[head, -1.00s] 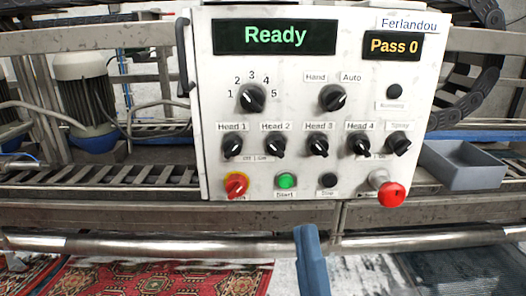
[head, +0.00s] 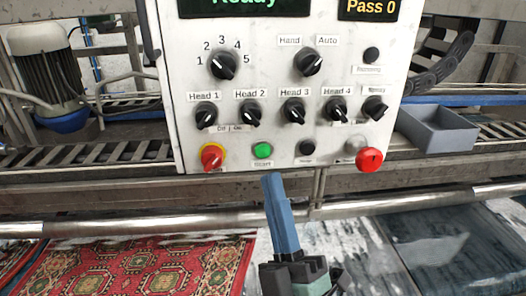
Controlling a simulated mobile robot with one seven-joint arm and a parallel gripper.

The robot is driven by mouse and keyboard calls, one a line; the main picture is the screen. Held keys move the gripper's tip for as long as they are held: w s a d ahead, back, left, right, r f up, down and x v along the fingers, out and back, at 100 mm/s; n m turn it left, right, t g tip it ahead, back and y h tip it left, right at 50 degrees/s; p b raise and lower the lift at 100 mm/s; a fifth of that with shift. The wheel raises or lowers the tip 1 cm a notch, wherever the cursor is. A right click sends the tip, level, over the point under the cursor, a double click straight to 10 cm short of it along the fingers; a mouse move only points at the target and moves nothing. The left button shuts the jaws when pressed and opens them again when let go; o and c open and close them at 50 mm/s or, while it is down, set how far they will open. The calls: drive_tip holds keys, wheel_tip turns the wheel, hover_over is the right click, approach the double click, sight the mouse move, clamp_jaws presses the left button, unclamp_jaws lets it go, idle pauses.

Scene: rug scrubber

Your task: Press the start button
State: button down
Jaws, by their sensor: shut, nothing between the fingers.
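The green start button (head: 262,150) sits in the bottom row of the white control panel (head: 190,110), with a small label under it. A black stop button (head: 307,147) is to its right, and a red and yellow rotary switch (head: 213,157) is to its left. My gripper (head: 268,180) shows below the panel, its blue fingers shut together with nothing between them. The fingertips appear just below the start button in the picture. I see no contact with the button, and the depth gap is hard to tell.
A red mushroom button (head: 369,159) juts out at the panel's lower right. Black knobs fill the rows above. A grey open bin (head: 449,132) stands right of the panel. A metal rail (head: 150,222) runs below, with a red patterned rug (head: 150,266) under it.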

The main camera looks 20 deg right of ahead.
sight(263, 151)
drive_tip(key=shift+w+d+b, duration=0.15)
drive_tip(key=shift+w+d, duration=0.05)
drive_tip(key=shift+w, duration=0.55)
drive_tip(key=shift+w+d+b, duration=0.2)
drive_tip(key=shift+w+d, duration=0.05)
drive_tip(key=shift+w, duration=0.45)
drive_tip(key=shift+w+d+b, duration=0.15)
drive_tip(key=shift+w+d, duration=0.05)
drive_tip(key=shift+w, duration=0.55)
drive_tip(key=shift+w, duration=0.1)
drive_tip(key=shift+w+d, duration=0.1)
drive_tip(key=shift+w, duration=0.2)
